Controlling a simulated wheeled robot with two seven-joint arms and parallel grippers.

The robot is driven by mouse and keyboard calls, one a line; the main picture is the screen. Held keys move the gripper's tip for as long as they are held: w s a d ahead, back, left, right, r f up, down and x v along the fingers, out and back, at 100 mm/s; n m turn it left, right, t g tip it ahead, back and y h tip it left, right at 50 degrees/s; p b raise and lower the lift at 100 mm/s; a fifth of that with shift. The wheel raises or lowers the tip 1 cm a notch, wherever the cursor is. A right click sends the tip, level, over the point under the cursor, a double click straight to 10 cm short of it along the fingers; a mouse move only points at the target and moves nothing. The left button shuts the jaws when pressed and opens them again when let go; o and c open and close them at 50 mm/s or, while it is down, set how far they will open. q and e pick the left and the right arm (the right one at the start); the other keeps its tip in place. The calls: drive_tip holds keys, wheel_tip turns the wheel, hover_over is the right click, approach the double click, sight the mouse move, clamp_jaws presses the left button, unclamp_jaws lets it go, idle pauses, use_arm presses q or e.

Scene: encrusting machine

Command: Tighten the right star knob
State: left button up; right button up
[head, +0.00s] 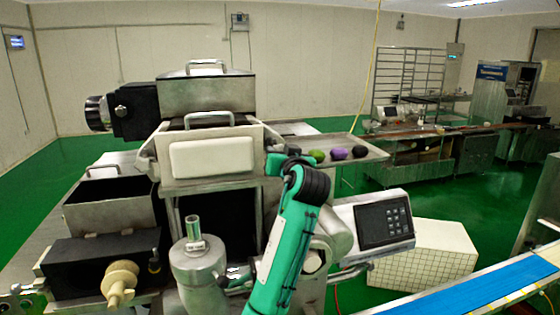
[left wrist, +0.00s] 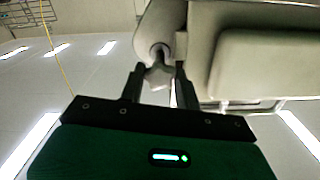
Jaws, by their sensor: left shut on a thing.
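The right star knob (left wrist: 158,78) is a pale grey lobed knob on the side of the machine's light metal housing in the left wrist view. My left gripper (left wrist: 159,70) has one dark finger on each side of it and is shut on it. In the head view my left gripper (head: 282,160) is at the right end of the machine's upper front, beside the white front block (head: 213,157). There the wrist and arm hide the right star knob. My right gripper is in neither view.
A metal tray (head: 365,150) with green and purple pieces lies just behind my left wrist. A control panel (head: 384,222) stands to the right of the arm. A hopper (head: 108,205) is at the left, and a blue conveyor (head: 480,292) runs along the lower right.

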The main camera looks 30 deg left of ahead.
use_arm(q)
drive_tip(key=shift+n+b, duration=7.35)
drive_tip(key=shift+n, duration=0.35)
drive_tip(key=o, duration=1)
